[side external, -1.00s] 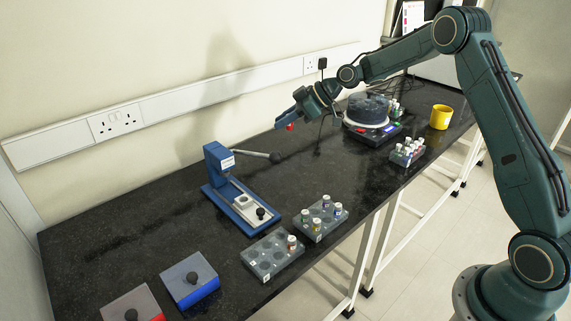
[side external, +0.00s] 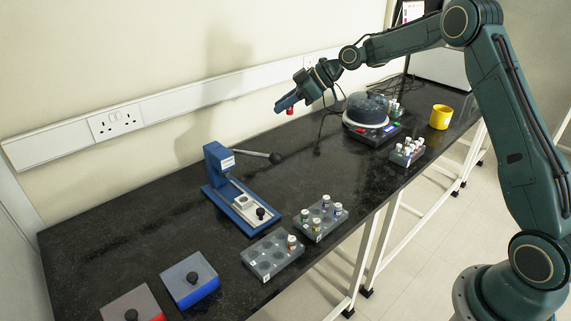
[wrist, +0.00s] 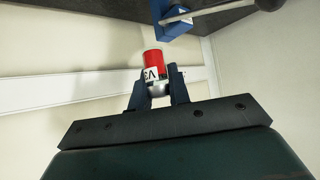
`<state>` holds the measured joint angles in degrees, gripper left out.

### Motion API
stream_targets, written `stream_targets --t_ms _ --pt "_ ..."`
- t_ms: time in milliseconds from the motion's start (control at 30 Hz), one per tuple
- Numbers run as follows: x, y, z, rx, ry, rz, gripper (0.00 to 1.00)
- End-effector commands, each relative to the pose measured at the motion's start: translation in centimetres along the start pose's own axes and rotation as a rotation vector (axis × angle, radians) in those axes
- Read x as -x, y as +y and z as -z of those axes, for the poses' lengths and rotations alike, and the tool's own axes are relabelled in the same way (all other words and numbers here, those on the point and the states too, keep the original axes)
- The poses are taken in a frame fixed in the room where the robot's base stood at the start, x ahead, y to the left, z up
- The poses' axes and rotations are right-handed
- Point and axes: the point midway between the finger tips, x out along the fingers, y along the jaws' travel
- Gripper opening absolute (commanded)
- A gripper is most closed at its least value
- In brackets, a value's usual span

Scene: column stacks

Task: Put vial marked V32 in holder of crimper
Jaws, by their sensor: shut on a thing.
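My gripper (side external: 288,103) is shut on a vial with a red body end (side external: 290,111) and hangs in the air above the back of the bench, right of the crimper. In the wrist view the vial (wrist: 152,62) shows red, with a white label partly reading "V" and a digit, the rest hidden by the fingers (wrist: 158,88). The crimper (side external: 218,168) is blue with a long lever ending in a black knob. Its pale holder slide (side external: 243,206) lies at its front and looks free of any vial. The crimper's blue body also shows at the wrist view's top (wrist: 172,20).
Grey racks with several vials stand in front of the crimper (side external: 272,262) and (side external: 333,228). A small vial rack (side external: 402,157), a round device (side external: 368,112) and a yellow mug (side external: 440,117) are at right. Two knobbed boxes (side external: 205,291) are front left. The lever knob (side external: 275,158) sticks out rightward.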

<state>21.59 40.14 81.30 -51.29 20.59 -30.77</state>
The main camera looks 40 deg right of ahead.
Motion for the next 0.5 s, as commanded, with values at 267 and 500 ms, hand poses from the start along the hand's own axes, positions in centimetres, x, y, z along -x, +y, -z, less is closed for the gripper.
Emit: stream_targets --t_ms 267,500 --pt "3.4 0.1 4.5 0.004 0.002 -0.002 0.0" --pt "2.2 -0.1 5.6 -0.031 0.0 -0.038 0.0"
